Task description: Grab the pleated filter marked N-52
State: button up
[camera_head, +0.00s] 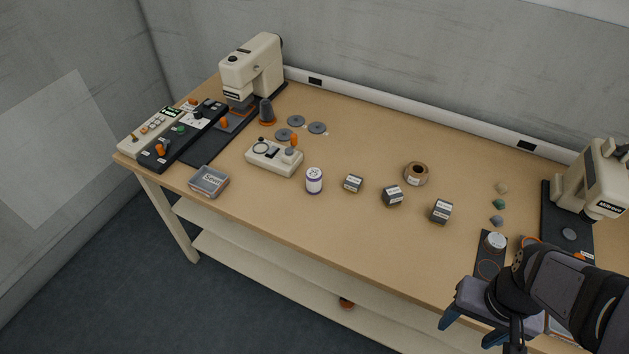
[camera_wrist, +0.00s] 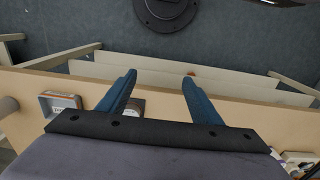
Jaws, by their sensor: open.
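Three small dark block-shaped pieces with white labels stand in a row on the table, right of its middle: a left one (camera_head: 353,183), a middle one (camera_head: 392,196) and a right one (camera_head: 441,211). They may be the filters, but their labels are too small to read, so I cannot tell which is N-52. My gripper (camera_head: 470,331) is over the front edge at the lower right, well apart from them. In the wrist view, its two blue fingers (camera_wrist: 159,79) are spread apart with nothing between their tips. No dark block is clear there.
A brown tape roll (camera_head: 416,174) stands behind the blocks and a white jar (camera_head: 314,181) to their left. A white-topped round container (camera_head: 496,241) sits close to my gripper. Cream machines stand at the back left (camera_head: 252,68) and right (camera_head: 592,182). The table's front middle is clear.

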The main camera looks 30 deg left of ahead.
notch_tip(320, 180, up, 5)
jog(key=w+f+n+t+h+b, duration=0.4)
jog(key=w+n+h+b, duration=0.3)
jog(key=w+n, duration=0.55)
jog(key=w+a+r+n+t+y+b, duration=0.1)
jog(key=w+a+n+t+b, duration=0.45)
jog(key=w+a+n, duration=0.55)
jog(key=n+t+y+b, duration=0.8)
jog(key=n+y, duration=0.4)
jog(key=n, duration=0.4)
send_over(311, 182)
jog(key=s, duration=0.1)
jog(key=shift+h, duration=0.4)
jog(key=f, duration=0.9)
jog(key=shift+s+d+f, duration=0.1)
jog(key=shift+d+f, duration=0.1)
jog(key=shift+f, duration=0.25)
jog(key=shift+p+x, duration=0.95)
jog(key=shift+x, duration=2.7)
jog(key=shift+d+f, duration=0.15)
jog(key=shift+d, duration=0.05)
